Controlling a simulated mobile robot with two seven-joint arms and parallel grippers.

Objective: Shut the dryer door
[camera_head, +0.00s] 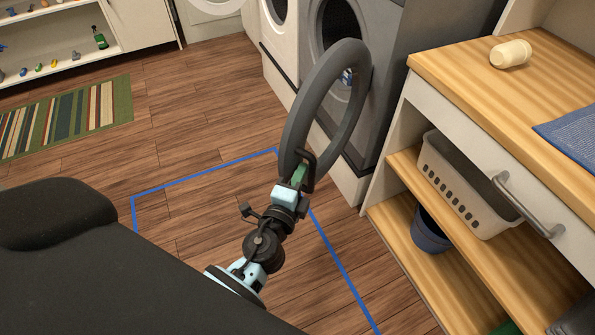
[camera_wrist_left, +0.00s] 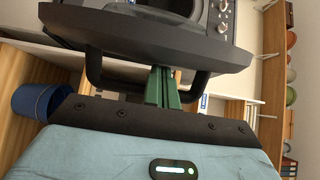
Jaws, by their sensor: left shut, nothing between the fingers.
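The dryer door (camera_head: 292,120) is a thick dark grey ring, swung open from the front of the grey dryer (camera_head: 405,50). The dryer's round opening shows behind the ring. My left gripper (camera_head: 300,174) is shut and empty, with its green fingers at the lower near edge of the door. In the left wrist view the door (camera_wrist_left: 150,35) spans the top as a dark curved band, and the shut green fingers (camera_wrist_left: 162,87) reach up close to it. I cannot tell whether they touch it. My right gripper is not in view.
White machines stand left. Striped rug (camera_head: 65,118) and bare wooden floor lie left.

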